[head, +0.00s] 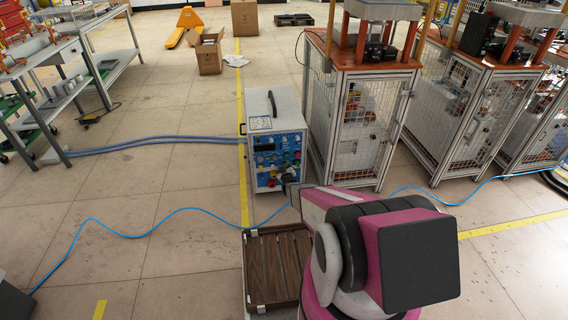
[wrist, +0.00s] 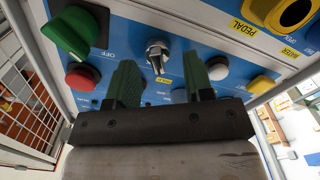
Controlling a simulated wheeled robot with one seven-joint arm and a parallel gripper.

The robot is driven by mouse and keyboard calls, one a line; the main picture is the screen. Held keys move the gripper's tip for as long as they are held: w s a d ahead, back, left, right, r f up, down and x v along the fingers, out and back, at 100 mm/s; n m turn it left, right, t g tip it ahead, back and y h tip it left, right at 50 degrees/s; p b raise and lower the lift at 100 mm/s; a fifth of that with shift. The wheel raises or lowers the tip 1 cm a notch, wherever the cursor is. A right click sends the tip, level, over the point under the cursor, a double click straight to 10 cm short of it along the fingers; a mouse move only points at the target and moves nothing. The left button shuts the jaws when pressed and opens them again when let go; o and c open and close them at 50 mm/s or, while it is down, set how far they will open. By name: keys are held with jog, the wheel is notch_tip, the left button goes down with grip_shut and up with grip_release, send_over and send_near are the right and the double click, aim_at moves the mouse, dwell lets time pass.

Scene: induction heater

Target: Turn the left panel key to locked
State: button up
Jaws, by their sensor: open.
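The induction heater (head: 275,125) is a white box with a blue control panel (head: 265,158), standing on the floor in the head view. In the wrist view, a silver panel key (wrist: 157,48) sticks out of the blue panel. My gripper (wrist: 158,68) is open, with its two green fingers on either side of the key and a gap on both sides. I cannot tell whether the fingertips reach as deep as the key. In the head view my gripper (head: 291,188) is in front of the panel's lower right part, and the key cannot be made out there.
Near the key are a green knob (wrist: 68,36), a red button (wrist: 80,76), a yellow button (wrist: 262,84) and a yellow ring (wrist: 292,12). A caged cabinet (head: 360,115) stands right of the heater. A brown slatted pallet (head: 274,265) and a blue cable (head: 150,232) lie on the floor.

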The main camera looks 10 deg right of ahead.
jog(key=shift+w, duration=0.15)
jog(key=c, duration=0.8)
jog(key=shift+c, duration=0.2)
jog(key=shift+m, duration=0.3)
jog(key=m, duration=0.5)
jog(key=shift+d+r, duration=0.1)
jog(key=shift+d, duration=0.2)
jog(key=m, duration=0.6)
jog(key=shift+d, duration=0.25)
jog(key=shift+m, duration=0.3)
jog(key=o, duration=0.8)
